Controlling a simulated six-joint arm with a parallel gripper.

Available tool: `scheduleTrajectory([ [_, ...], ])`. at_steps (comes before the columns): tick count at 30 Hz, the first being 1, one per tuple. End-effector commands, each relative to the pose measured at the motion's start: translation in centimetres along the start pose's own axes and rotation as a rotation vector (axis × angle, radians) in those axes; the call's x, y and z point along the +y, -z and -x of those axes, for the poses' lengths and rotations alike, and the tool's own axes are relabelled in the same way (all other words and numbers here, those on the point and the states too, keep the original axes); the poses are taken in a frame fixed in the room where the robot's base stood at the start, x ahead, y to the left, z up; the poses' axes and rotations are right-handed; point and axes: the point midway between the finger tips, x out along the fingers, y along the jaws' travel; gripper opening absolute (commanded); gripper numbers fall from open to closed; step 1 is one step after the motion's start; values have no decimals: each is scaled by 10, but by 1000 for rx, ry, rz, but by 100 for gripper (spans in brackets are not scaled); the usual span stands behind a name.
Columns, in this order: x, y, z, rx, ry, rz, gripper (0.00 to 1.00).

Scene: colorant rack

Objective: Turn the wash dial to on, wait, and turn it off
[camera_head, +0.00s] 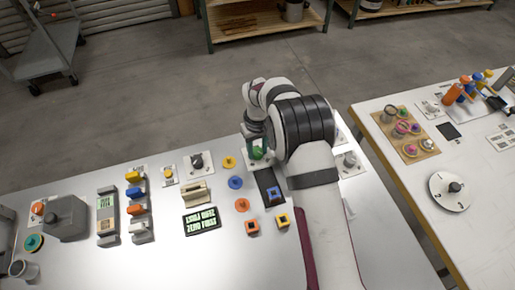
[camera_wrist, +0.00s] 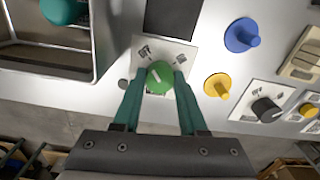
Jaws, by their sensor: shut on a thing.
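A round green dial (camera_wrist: 159,77) with a white pointer mark sits on a white label plate (camera_wrist: 149,46) in the wrist view. The pointer tilts toward the upper left there. Small icons are on the plate, too small to read. My gripper (camera_wrist: 159,80) is shut on the green dial, with one teal finger on each side of it. In the head view the green dial (camera_head: 258,153) shows at the far edge of the table, below my gripper and partly covered by it. A label naming it as the wash dial cannot be read.
Close by are a blue knob (camera_wrist: 241,35), a yellow knob (camera_wrist: 217,85) and a black dial (camera_wrist: 265,109) on its own plate. A metal-rimmed bin (camera_wrist: 98,60) lies on the other side. A grey box (camera_head: 66,217) and a display (camera_head: 201,221) stand farther left.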

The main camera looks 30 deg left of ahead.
Motion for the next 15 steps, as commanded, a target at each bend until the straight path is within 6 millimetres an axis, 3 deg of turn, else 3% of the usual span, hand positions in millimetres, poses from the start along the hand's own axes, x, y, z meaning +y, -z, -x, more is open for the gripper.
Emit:
scheduleTrajectory([
  [15,0,0,1,0,0,110,0],
])
